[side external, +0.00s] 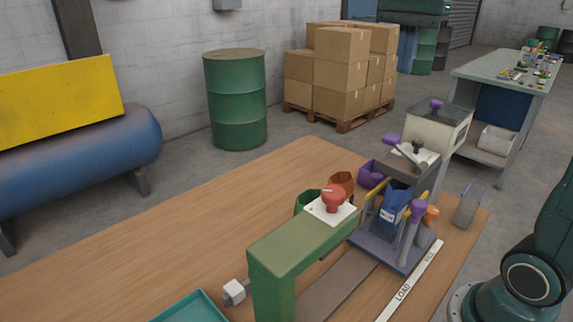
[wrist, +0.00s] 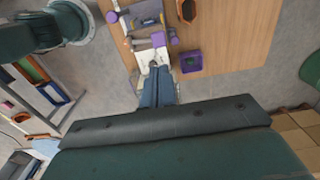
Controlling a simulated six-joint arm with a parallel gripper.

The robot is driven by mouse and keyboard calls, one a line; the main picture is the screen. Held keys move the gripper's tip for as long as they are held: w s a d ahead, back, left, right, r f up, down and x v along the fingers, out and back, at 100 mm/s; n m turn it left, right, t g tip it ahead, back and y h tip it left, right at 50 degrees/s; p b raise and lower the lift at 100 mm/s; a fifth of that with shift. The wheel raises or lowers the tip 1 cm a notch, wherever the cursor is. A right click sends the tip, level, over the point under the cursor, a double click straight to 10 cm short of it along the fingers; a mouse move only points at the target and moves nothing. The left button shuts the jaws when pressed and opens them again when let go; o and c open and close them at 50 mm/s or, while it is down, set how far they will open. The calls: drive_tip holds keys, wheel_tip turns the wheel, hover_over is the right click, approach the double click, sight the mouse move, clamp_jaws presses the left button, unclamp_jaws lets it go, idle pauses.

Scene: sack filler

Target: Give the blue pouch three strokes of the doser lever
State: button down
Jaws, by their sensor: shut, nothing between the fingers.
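The blue pouch (side external: 393,211) stands upright below the doser spout, between yellow bars on a purple-grey base. The doser (side external: 437,131) has a cream hopper with a purple knob on top. A purple-ended lever (side external: 393,139) sticks out to the left from its upper part. A second, upright grey lever with a purple knob (side external: 418,207) stands in front of the pouch; I cannot tell which is the doser lever. My gripper (side external: 405,70) appears high behind the doser, shut and empty. In the wrist view its fingers (wrist: 157,68) are together, pointing toward the hopper area, apart from the levers.
Purple (side external: 370,173), orange (side external: 342,181) and green bins stand left of the doser. A green bridge (side external: 300,245) with a red button (side external: 333,197) is in front. A teal tray (side external: 190,307) lies front left. The table's left part (side external: 130,260) is clear.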

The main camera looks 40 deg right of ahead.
drive_tip(key=shift+f, duration=6.4)
drive_tip(key=shift+w+f+g, duration=0.6)
drive_tip(key=shift+f+g, duration=0.1)
drive_tip(key=shift+w+f, duration=0.35)
drive_tip(key=shift+f, duration=0.4)
drive_tip(key=shift+w+f, duration=0.3)
drive_tip(key=shift+f, duration=0.5)
wheel_tip(320, 180, up, 8)
hover_over(387, 134)
drive_tip(key=w, duration=0.2)
drive_tip(key=shift+w, duration=0.15)
